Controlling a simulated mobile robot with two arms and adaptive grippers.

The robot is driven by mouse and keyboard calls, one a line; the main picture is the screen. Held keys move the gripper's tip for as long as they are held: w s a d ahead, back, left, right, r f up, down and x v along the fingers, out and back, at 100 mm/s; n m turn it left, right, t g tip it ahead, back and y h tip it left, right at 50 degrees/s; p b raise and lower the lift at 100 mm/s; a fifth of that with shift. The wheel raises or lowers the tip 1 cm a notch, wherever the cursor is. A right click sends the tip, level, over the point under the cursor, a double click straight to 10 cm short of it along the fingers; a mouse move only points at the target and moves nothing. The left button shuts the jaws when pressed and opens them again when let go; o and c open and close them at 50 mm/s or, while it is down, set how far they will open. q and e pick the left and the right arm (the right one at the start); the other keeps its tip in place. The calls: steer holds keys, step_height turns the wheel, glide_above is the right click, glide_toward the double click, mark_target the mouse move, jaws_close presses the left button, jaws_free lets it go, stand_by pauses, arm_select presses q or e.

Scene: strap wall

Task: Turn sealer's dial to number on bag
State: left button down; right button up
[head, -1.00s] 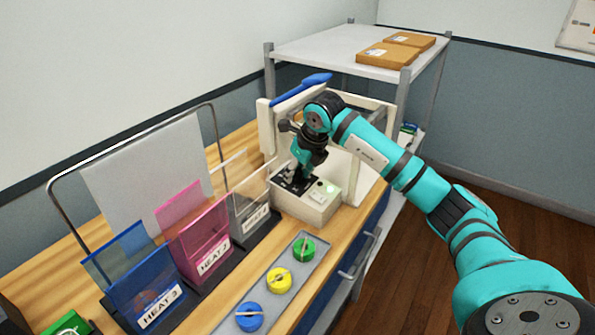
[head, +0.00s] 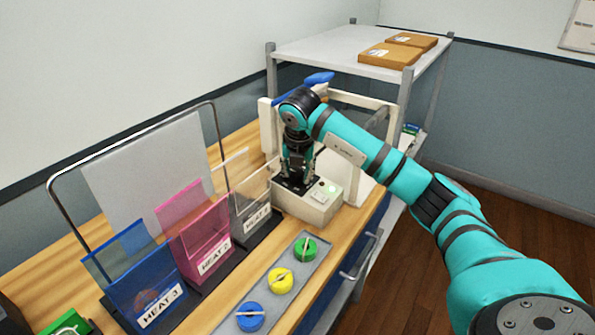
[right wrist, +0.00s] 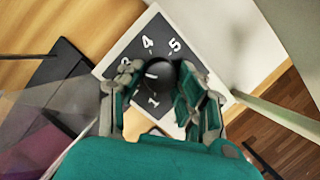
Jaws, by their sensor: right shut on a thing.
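The sealer (head: 312,208) is a white box with a black dial panel and a lit green spot, at the back of the bench. My right gripper (head: 297,180) points down over that panel. In the right wrist view my right gripper (right wrist: 160,80) is shut on the dark round dial (right wrist: 161,74), with a finger on each side. Numbers 1, 3, 4 and 5 show around the dial; its pointer is hard to make out. A blue bag (head: 148,285) reads HEAT 3. A pink bag (head: 203,245) and a clear bag (head: 250,207) have HEAT labels whose numbers are unclear. My left gripper is out of view.
A grey tray (head: 272,262) holds a green, a yellow and a blue round knob-like piece. The sealer's blue handle (head: 318,79) is raised behind my gripper. A metal shelf (head: 345,48) with brown boxes (head: 390,55) stands beyond. A wire frame stands behind the bags.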

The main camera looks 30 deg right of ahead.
steer(key=shift+r+m, duration=0.1)
steer(key=shift+m, duration=0.5)
steer(key=o, duration=1.1)
steer(key=shift+o, duration=0.2)
steer(key=v, duration=1.2)
steer(key=shift+w, duration=0.1)
